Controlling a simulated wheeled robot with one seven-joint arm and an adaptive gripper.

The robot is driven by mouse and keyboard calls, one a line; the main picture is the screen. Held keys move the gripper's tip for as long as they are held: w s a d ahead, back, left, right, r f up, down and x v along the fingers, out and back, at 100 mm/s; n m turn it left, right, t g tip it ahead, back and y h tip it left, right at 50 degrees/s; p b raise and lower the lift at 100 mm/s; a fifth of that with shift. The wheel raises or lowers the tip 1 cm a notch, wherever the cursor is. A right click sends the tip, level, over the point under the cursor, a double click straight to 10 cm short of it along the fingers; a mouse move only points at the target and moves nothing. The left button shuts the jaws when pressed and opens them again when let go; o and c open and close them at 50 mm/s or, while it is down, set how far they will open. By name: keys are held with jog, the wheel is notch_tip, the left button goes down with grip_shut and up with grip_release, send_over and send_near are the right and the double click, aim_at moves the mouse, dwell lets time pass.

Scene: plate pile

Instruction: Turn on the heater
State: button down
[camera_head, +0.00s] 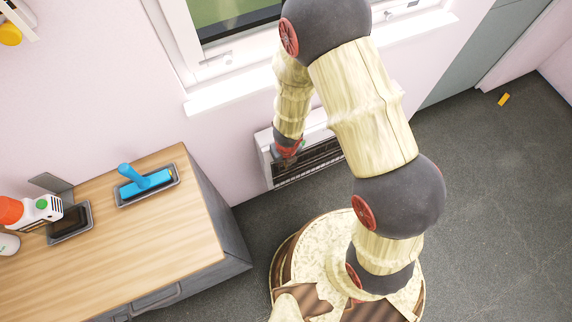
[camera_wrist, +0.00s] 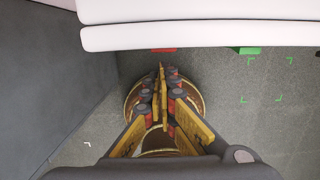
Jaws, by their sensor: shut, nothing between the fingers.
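The heater (camera_head: 266,158) is a white wall unit with a dark slatted front, low on the wall under the window. My arm hides part of it in the head view. In the wrist view the heater's white body (camera_wrist: 200,37) runs across the top. A red piece (camera_wrist: 163,50) and a green piece (camera_wrist: 250,50) show at its lower edge, both partly hidden. My gripper (camera_wrist: 162,72) has its yellow fingers together and empty, with tips a little below the red piece in the picture. Contact with the heater cannot be told. In the head view my arm ends at the heater's left part.
A wooden-topped cabinet (camera_head: 150,235) stands left of the heater, with a blue-handled tool in a tray (camera_head: 148,184) and bottles on it. The window sill (camera_head: 235,92) is above. Dark floor (camera_head: 480,200) is open at right, with a small yellow object (camera_head: 504,99).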

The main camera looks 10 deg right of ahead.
jog(key=shift+w+a+f, duration=0.1)
jog(key=shift+w, duration=0.25)
jog(key=shift+w+f+p, duration=0.2)
jog(key=shift+p, duration=0.15)
jog(key=shift+r, duration=0.15)
jog(key=shift+r+p, duration=0.65)
jog(key=shift+p, duration=0.2)
jog(key=shift+f, duration=0.1)
